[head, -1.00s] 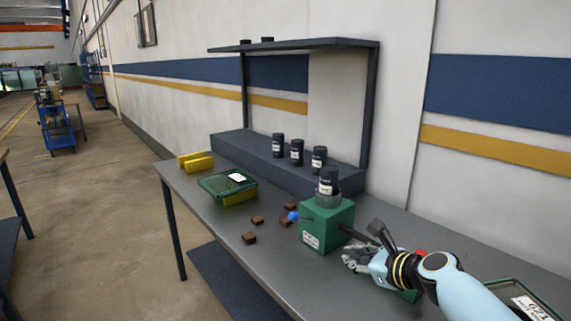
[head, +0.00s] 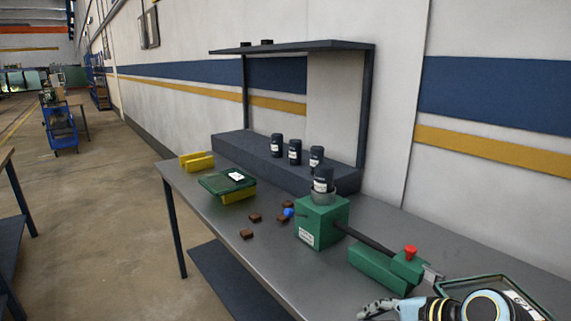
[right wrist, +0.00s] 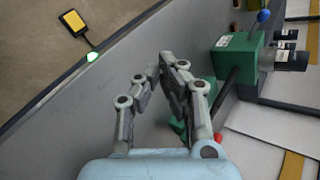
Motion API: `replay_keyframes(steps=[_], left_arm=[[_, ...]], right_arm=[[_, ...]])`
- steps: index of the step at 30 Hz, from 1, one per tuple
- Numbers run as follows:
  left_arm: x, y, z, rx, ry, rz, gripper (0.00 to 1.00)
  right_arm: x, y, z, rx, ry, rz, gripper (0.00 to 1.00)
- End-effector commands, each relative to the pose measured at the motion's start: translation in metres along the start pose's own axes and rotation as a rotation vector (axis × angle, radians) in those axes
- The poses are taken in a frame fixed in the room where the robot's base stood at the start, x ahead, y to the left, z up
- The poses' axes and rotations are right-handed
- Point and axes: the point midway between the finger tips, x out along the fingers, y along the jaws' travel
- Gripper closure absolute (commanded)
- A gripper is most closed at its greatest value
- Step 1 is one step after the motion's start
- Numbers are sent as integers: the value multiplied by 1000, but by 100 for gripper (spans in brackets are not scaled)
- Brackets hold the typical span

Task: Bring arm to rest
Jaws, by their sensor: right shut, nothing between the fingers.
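My right arm comes in at the bottom right of the head view, and its gripper (head: 375,308) is low there over the table's front edge, partly cut by the frame. In the right wrist view the gripper (right wrist: 160,66) has its fingertips close together with nothing between them. It is apart from the green machine (head: 320,220), which has a dark labelled canister (head: 323,180) on top and also shows in the right wrist view (right wrist: 238,55). My left gripper is not in view.
The grey table (head: 290,265) holds a green base with a red knob (head: 410,252) beside the machine, a green-rimmed tray (head: 490,278) close to my arm, brown blocks (head: 247,234) and yellow bins (head: 197,161). A dark shelf (head: 295,46) stands behind. The table's front strip is clear.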

Motion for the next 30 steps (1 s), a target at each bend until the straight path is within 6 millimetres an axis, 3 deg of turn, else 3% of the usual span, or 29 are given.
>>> replay_keyframes(steps=[4, 9, 15, 24, 25, 30], left_arm=[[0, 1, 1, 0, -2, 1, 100], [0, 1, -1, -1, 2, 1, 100], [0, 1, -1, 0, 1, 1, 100], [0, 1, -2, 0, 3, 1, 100], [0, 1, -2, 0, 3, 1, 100], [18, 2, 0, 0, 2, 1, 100]], right_arm=[[-52, 53, 12, -409, 44, 160, 100], [-118, 95, 19, -823, 72, 354, 100], [-182, 121, 25, -1123, 73, 532, 100], [-261, 140, 33, -1404, 45, 743, 100], [-269, 141, 34, -1426, 41, 763, 100], [-230, 171, 13, -1414, 30, 771, 100]])
